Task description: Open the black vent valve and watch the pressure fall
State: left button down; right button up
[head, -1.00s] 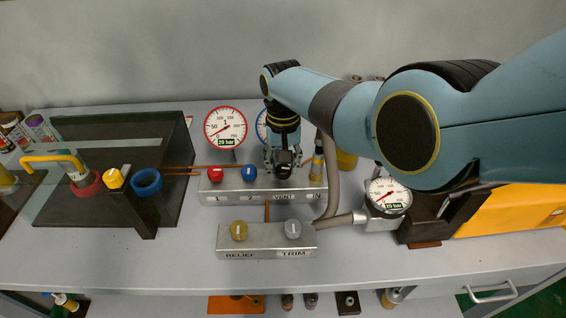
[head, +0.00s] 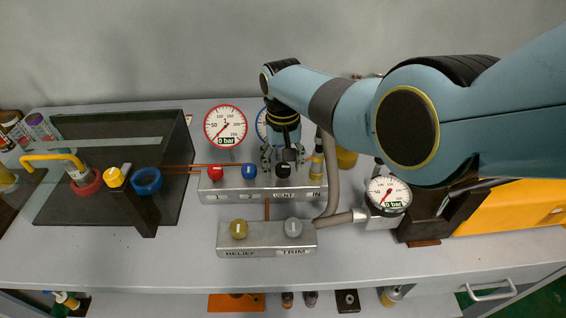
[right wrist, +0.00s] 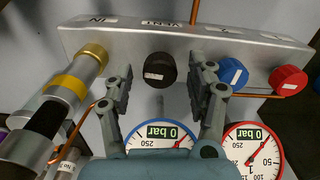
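The black vent valve knob (right wrist: 160,68) is on the metal manifold above the VENT label. Its pale mark lies nearly level in the right wrist view. My right gripper (right wrist: 165,75) is open, with one finger on each side of the knob and gaps between. In the head view the right gripper (head: 284,158) is over the knob and partly hides it. The red-rimmed gauge (head: 226,126) reads 0 bar, and so does the blue-rimmed gauge (right wrist: 163,136). The gauge at the right (head: 389,194) also reads 0 bar. My left gripper is not in view.
Red (right wrist: 288,80) and blue (right wrist: 233,72) knobs stand beside the vent knob. A brass fitting with a yellow-banded hose (right wrist: 75,85) is on its other side. A RELIEF and TRIM block (head: 266,239) sits in front. The bench front is clear.

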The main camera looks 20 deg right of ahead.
aim_at(283, 167)
notch_tip(283, 167, up, 12)
dwell(0.6)
dwell(0.4)
